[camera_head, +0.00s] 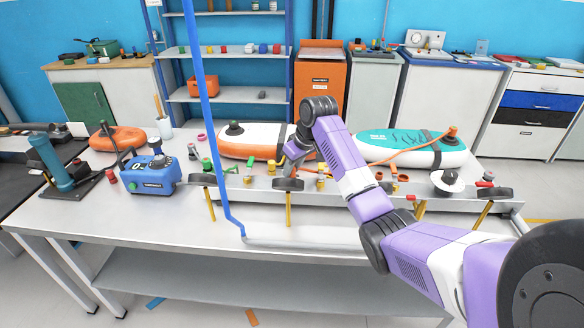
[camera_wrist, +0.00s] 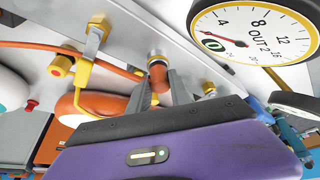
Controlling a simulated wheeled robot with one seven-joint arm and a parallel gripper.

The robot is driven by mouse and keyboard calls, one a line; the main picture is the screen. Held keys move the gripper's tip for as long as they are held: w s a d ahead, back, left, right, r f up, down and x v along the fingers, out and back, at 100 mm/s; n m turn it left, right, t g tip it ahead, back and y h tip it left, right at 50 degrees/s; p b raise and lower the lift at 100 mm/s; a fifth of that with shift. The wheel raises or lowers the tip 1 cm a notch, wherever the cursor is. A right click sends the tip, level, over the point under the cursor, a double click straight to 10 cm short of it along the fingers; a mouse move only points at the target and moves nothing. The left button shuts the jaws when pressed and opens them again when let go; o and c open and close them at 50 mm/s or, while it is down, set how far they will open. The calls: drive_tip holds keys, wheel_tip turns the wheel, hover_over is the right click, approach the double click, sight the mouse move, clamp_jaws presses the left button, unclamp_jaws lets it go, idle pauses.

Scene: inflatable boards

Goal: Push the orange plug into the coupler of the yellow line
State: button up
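The orange plug (camera_wrist: 158,76) is an elbow-shaped end piece on an orange hose, in the wrist view. My gripper (camera_wrist: 160,86) has a fingertip on either side of it and appears closed on it. The plug's far end meets or lies right before a silver collar (camera_wrist: 155,56) on the grey rail; I cannot tell how deep it sits. Yellow fittings (camera_wrist: 97,28) are on the rail to the left; which line the collar belongs to is unclear. In the head view my gripper (camera_head: 294,168) is low over the rail, its fingertips and the plug mostly hidden.
The orange hose (camera_head: 408,144) runs right to the teal-white board (camera_head: 412,149). An orange-white board (camera_head: 255,139) lies behind the rail (camera_head: 345,190). A dial gauge (camera_wrist: 255,35) is close on the right in the wrist view. A blue pump box (camera_head: 150,176) stands at left; the front table edge is clear.

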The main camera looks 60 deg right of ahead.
drive_tip(key=o, duration=0.4)
drive_tip(key=shift+o, duration=0.2)
drive_tip(key=v, duration=0.7)
drive_tip(key=shift+r+b, duration=0.35)
drive_tip(key=shift+s, duration=0.15)
